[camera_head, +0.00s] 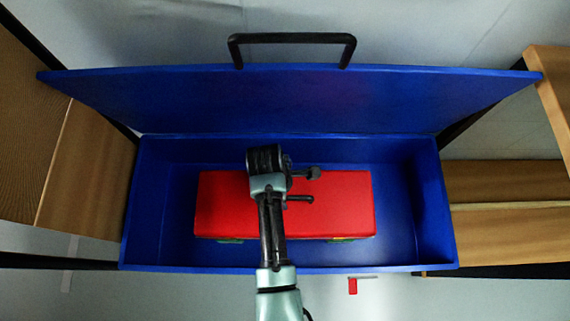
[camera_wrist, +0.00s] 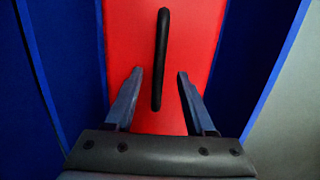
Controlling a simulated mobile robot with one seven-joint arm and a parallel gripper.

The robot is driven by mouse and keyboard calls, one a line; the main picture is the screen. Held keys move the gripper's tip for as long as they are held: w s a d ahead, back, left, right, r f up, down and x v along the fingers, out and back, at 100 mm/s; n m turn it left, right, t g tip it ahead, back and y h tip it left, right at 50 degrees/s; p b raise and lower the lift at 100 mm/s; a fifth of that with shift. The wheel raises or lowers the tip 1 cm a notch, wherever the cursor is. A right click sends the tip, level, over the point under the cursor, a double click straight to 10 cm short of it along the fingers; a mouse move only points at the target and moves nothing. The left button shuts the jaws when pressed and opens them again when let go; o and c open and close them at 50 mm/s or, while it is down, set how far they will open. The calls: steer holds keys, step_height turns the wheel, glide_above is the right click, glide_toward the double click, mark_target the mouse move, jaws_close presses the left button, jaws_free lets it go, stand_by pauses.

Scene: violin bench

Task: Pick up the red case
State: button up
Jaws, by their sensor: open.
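The red case (camera_head: 340,210) lies flat inside an open blue box (camera_head: 430,200). In the wrist view the red case (camera_wrist: 188,35) runs up the picture, with a long black handle (camera_wrist: 161,50) along its middle. My gripper (camera_wrist: 159,72) is open, with one finger on each side of the handle and a gap on both sides. In the head view my arm reaches over the front of the box and covers part of the case. I cannot tell the exact height of the fingertips over the case.
The box's blue lid (camera_head: 290,100) stands open at the back with a black handle (camera_head: 292,38) on top. Wooden surfaces (camera_head: 85,170) stand left and right. A small red item (camera_head: 353,286) shows in front of the box.

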steer(key=f, duration=0.1)
steer(key=f+b, duration=0.2)
steer(key=f, duration=0.1)
steer(key=shift+d, duration=0.3)
steer(key=shift+c, duration=0.3)
jaws_close()
stand_by(0.7)
steer(key=shift+w+r, duration=0.15)
steer(key=shift+r, duration=0.1)
